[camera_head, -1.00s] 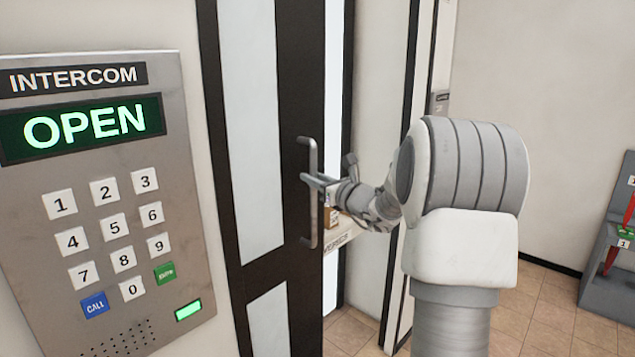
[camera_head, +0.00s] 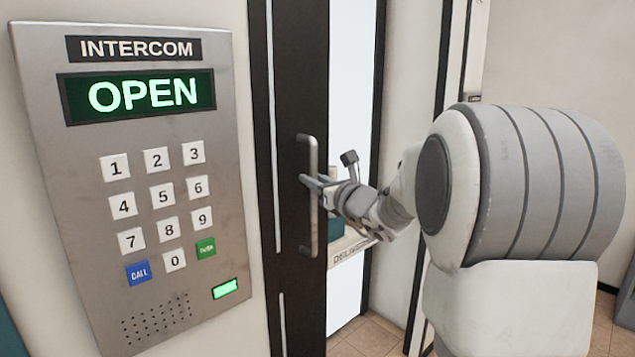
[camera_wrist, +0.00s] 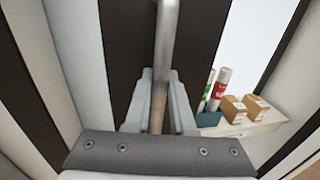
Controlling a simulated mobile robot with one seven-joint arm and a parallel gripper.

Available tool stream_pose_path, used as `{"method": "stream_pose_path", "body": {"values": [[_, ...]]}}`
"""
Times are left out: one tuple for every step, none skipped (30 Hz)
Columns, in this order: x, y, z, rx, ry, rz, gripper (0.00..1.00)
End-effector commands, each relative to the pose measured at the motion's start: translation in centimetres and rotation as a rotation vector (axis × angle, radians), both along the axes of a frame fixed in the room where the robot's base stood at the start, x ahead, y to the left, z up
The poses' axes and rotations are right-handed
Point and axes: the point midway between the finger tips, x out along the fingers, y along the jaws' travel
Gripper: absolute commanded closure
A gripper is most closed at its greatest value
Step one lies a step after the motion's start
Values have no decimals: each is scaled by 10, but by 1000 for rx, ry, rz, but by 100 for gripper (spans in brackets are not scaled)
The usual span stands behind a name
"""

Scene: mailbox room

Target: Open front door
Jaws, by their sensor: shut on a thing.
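The front door (camera_head: 301,90) has a dark frame and pale glass panels. A gap shows to the right of its edge, with a bright space behind it. A vertical metal handle (camera_head: 313,235) is fixed to the dark frame. My gripper (camera_head: 308,181) is shut on the handle at about its middle height. In the wrist view the handle (camera_wrist: 166,35) runs between the two fingers of my gripper (camera_wrist: 160,88). The intercom panel (camera_head: 80,230) at the left reads OPEN in green, and a green light glows at its lower right.
Through the gap a shelf (camera_head: 350,250) with lettering shows. The wrist view shows small cardboard boxes (camera_wrist: 245,108), rolled tubes (camera_wrist: 216,90) and a teal container (camera_wrist: 208,119) there. A white wall and tiled floor (camera_head: 365,337) lie to the right of the door.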

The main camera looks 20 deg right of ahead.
Motion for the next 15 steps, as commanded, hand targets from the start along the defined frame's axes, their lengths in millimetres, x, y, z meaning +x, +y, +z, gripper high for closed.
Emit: {"method": "stream_pose_path", "body": {"values": [[0, -1, 0, 1, 1, -3, 100], [0, -1, 0, 1, 1, -3, 100], [0, -1, 0, 1, 1, -3, 100], [0, -1, 0, 1, 0, -3, 100], [0, -1, 0, 1, 0, -3, 100], [0, -1, 0, 1, 0, -3, 100], [0, -2, 0, 1, 0, -3, 100], [0, -2, 0, 1, 0, -3, 72], [0, -2, 0, 1, 0, -3, 65], [0, -2, 0, 1, 0, -3, 60], [0, -1, 0, 1, 0, -3, 54], [0, -1, 1, 1, 0, -3, 48], [0, -1, 1, 1, 0, -3, 48], [0, -1, 1, 1, 0, -3, 48], [0, -1, 1, 0, 0, -2, 48]]}}
